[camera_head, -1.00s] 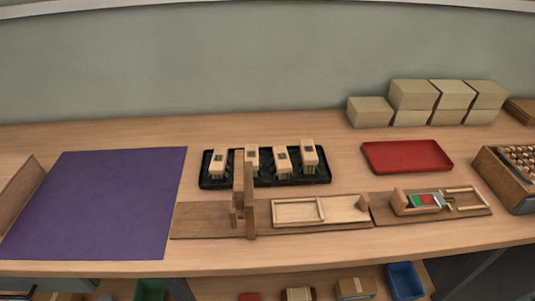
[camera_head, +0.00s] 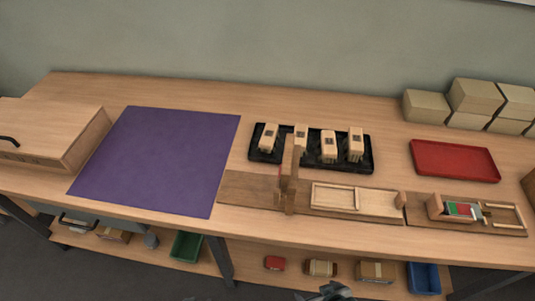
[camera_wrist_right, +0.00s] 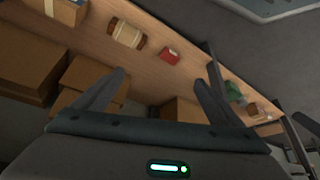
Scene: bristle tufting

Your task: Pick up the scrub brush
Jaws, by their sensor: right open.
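Several pale wooden blocks, possibly brushes (camera_head: 328,147), stand in a black tray (camera_head: 312,165) on the bench, each with a dark patch on its face. I cannot tell for sure which thing is the scrub brush. My right gripper (camera_head: 325,292) shows only at the bottom edge of the head view, in front of the bench and well below the tray. In the right wrist view its two fingers (camera_wrist_right: 158,88) are spread, with nothing between them but the shelf area behind. My left gripper is not in view.
A purple mat (camera_head: 155,160) lies left, beside a wooden case (camera_head: 60,140). A wooden fixture (camera_head: 289,180) stands in front of the tray. A red tray (camera_head: 455,160) and stacked blocks (camera_head: 475,95) are right. The lower shelf holds a roll (camera_wrist_right: 127,34), red box (camera_wrist_right: 169,56) and bins.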

